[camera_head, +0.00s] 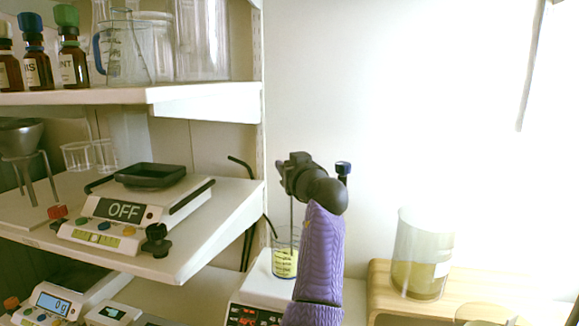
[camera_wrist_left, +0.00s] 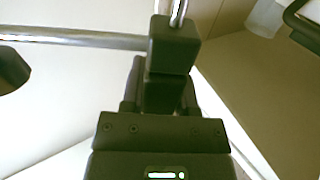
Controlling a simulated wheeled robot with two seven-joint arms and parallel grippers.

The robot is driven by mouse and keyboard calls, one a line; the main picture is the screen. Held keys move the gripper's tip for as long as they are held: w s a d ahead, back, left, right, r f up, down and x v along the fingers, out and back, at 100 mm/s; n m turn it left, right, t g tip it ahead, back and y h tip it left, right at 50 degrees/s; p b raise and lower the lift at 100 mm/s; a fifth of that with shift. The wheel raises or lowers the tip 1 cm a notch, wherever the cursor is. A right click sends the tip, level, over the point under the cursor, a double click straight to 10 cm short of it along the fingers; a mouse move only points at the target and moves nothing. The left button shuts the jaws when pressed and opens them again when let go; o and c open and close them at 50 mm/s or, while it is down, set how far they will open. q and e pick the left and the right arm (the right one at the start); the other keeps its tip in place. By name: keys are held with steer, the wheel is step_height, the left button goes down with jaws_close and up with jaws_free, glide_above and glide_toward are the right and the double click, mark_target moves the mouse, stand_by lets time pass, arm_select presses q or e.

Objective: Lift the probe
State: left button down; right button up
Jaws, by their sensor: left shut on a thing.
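The probe shows in the head view as a thin dark rod (camera_head: 291,213) hanging upright below a black block. Its lower end reaches down to a glass beaker (camera_head: 284,262) with yellow liquid; I cannot tell how deep the tip sits. My left gripper (camera_head: 297,172), on the purple arm, is shut on the black block at the probe's top. In the left wrist view the black block (camera_wrist_left: 174,47) sits at the end of my gripper (camera_wrist_left: 162,92), with a metal rod running left and a short rod upward. My right gripper is not in view.
The beaker stands on a white device (camera_head: 268,289) with a lit display. Left, a shelf holds a scale (camera_head: 140,210) marked OFF, with brown bottles (camera_head: 72,55) and glassware above. Right, a wooden stand (camera_head: 385,283) bears a larger glass vessel (camera_head: 422,255). The wall area above is clear.

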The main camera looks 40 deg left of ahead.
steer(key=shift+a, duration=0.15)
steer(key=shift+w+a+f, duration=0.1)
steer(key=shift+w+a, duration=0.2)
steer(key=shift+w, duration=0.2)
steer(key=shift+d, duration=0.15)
